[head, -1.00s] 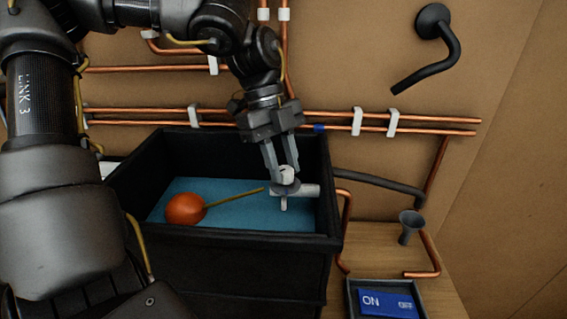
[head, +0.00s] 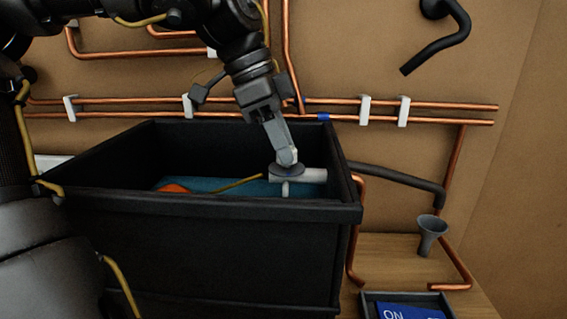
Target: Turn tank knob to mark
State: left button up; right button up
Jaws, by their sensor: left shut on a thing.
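The black tank (head: 210,207) stands in the middle, with blue water inside. The white-grey valve (head: 305,175) sits inside its right end, with a dark round disc (head: 286,170) under the knob. My left gripper (head: 285,155) reaches down over the tank's back rim and is shut on the pale knob (head: 288,158) on top of the valve. The fingers cover most of the knob, and I cannot make out a mark. A yellow rod (head: 240,183) runs from near the valve to the orange float (head: 173,188), mostly hidden by the front wall. My right gripper is not in view.
Copper pipes (head: 430,105) in white clips run along the brown back wall. A black bent spout (head: 445,45) juts out at upper right. A grey funnel (head: 431,233) and a tray with a blue ON plate (head: 408,311) are right of the tank.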

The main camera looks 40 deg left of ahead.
pick_arm(q)
jog(key=shift+f+n+t+b, duration=0.1)
jog(key=shift+n+t+b, duration=0.2)
jog(key=shift+n+b, duration=0.8)
jog(key=shift+y, duration=0.3)
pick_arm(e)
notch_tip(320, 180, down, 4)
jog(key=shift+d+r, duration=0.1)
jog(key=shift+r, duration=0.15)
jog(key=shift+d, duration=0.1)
pick_arm(q)
jog(key=o, duration=1)
jog(key=shift+c, duration=0.2)
jog(key=p+v, duration=0.2)
jog(key=v, duration=0.9)
jog(key=shift+p, duration=0.4)
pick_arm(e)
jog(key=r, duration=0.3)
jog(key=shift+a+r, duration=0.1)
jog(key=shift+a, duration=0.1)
